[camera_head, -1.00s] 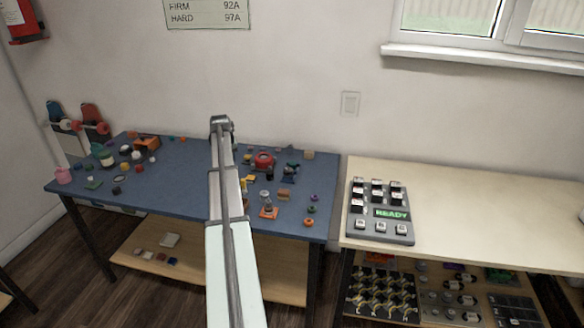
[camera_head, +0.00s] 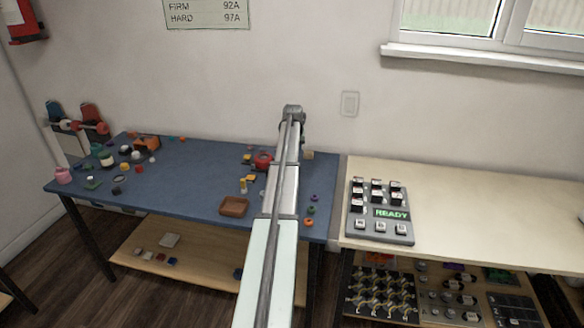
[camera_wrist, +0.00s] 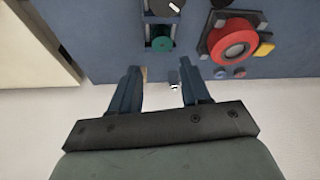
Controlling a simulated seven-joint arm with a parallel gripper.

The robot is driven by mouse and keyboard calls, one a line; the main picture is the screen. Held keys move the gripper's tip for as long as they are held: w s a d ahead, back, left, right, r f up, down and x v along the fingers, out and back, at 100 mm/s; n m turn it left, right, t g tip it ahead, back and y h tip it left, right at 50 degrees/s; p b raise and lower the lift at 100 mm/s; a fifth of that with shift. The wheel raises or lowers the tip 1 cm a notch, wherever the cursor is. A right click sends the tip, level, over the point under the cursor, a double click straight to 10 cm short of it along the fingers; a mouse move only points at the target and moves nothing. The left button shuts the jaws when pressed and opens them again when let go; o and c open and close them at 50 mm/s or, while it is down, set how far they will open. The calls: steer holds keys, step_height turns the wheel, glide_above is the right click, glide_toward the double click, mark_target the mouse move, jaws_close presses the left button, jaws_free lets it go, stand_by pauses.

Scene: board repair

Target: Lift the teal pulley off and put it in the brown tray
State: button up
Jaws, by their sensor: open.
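The teal pulley (camera_wrist: 162,43) shows in the wrist view as a round teal piece seated in a dark bracket, just beyond my fingertips. In the head view my arm hides it. My gripper (camera_wrist: 160,75) is open, with nothing between its two dark blue fingers, and the pulley is apart from them. In the head view my gripper is hidden behind my arm. The brown tray (camera_head: 233,198) lies at the front of the blue table, left of my arm. It looks empty.
A red round part (camera_wrist: 232,40) on a dark mount sits right of the pulley in the wrist view, with a yellow piece (camera_wrist: 264,49) beside it. The blue table (camera_head: 190,180) is mostly clear at its middle. A grey button panel (camera_head: 378,228) stands on the right-hand table.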

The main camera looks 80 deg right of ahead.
steer(key=x, duration=1.1)
steer(key=shift+w+a+f, duration=0.1)
steer(key=shift+w+f, duration=0.05)
steer(key=shift+f, duration=0.1)
steer(key=shift+c, duration=0.3)
steer(key=c, duration=0.7)
steer(key=shift+o, duration=0.2)
step_height(320, 180, up, 10)
